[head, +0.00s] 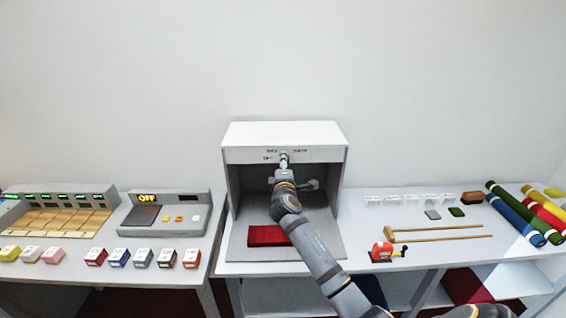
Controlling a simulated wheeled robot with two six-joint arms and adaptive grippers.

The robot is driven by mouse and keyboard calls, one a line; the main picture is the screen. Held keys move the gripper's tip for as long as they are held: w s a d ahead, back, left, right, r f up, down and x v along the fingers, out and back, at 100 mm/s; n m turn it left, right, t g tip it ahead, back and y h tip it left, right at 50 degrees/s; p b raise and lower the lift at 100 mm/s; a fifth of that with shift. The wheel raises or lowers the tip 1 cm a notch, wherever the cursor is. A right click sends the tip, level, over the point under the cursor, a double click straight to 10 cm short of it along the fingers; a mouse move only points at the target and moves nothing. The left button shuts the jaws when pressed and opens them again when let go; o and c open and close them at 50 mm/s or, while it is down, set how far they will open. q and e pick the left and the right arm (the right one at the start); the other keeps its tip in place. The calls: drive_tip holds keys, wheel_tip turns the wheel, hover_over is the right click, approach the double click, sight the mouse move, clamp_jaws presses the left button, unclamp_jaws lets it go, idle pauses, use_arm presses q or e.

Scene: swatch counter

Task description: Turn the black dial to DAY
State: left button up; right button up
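The light booth (284,134) is a white and grey box with an open front, in the middle of the head view. Small dark labels (300,151) sit on its upper front panel; they are too small to read surely. The black dial is hidden, or nearly so, behind my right gripper (284,162), among these labels. My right arm comes in from the lower right and reaches up in front of the booth. The gripper's tips are at the panel where the labels are. I cannot tell whether they are closed on the dial or where it points. My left gripper is not in view.
A red swatch (268,236) lies on the booth floor. At left are a grey scale reading OFF (163,220) and several small coloured boxes (143,258). At right are wooden sticks (440,238), a red hand-cranked device (382,251) and coloured rolls (520,215).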

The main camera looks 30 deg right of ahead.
drive_tip(key=shift+w+d, duration=0.1)
drive_tip(key=shift+w, duration=0.1)
drive_tip(key=shift+c, duration=0.3)
drive_tip(key=shift+c, duration=1.2)
clamp_jaws()
